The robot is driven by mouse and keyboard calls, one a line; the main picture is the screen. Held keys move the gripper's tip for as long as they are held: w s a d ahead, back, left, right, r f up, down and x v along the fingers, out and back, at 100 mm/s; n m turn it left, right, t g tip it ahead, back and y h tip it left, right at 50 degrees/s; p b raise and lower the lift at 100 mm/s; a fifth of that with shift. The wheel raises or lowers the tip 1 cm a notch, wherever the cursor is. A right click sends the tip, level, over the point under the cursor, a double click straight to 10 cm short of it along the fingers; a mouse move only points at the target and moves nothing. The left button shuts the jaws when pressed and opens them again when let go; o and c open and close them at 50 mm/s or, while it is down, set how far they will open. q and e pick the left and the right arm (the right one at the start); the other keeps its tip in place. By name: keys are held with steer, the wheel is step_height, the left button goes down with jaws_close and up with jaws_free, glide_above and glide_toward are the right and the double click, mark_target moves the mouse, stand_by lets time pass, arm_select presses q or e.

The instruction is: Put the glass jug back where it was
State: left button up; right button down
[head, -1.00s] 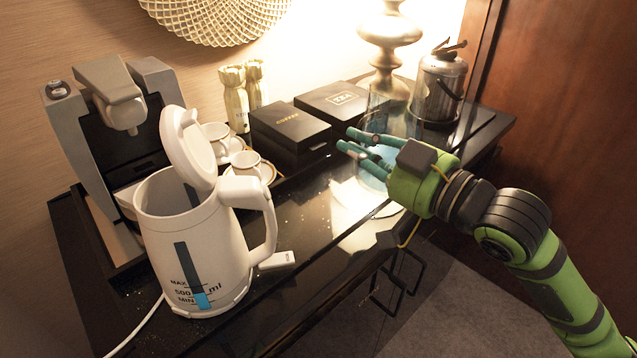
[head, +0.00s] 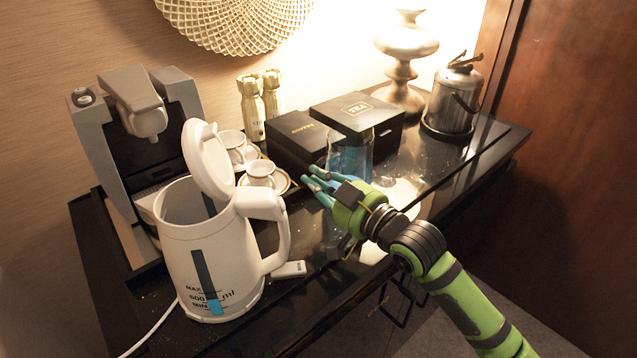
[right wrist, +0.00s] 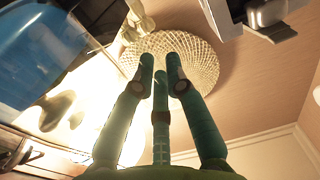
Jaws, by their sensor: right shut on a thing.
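The glass jug (head: 350,158) is clear and holds blue liquid. In the head view it stands out in front of the black tea box, roughly upright. My right gripper (head: 318,186) is at its near left side, shut on the jug; the exact contact is hard to see. In the right wrist view the jug (right wrist: 48,55) fills the upper left, and my right fingers (right wrist: 160,75) point up close together. Whether the jug's base touches the counter is hidden by my gripper. My left gripper is out of view.
A white kettle (head: 215,255) with its lid up stands at the front left. Cups (head: 262,174), a black box (head: 297,135), the tea box (head: 355,110) and a metal ice bucket (head: 452,98) line the back. The glossy counter (head: 425,170) is clear at right.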

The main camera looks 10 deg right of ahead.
steer(key=shift+f, duration=0.3)
steer(key=shift+f, duration=0.2)
steer(key=c, duration=1.3)
jaws_free()
steer(key=shift+f, duration=0.15)
steer(key=shift+s+d, duration=0.1)
steer(key=shift+s, duration=0.05)
steer(key=shift+r+b+v, duration=0.1)
steer(key=shift+b+v, duration=0.4)
steer(key=shift+v, duration=2.45)
steer(key=shift+r+b+v, duration=0.15)
steer(key=shift+b+v, duration=0.35)
steer(key=shift+v, duration=2.45)
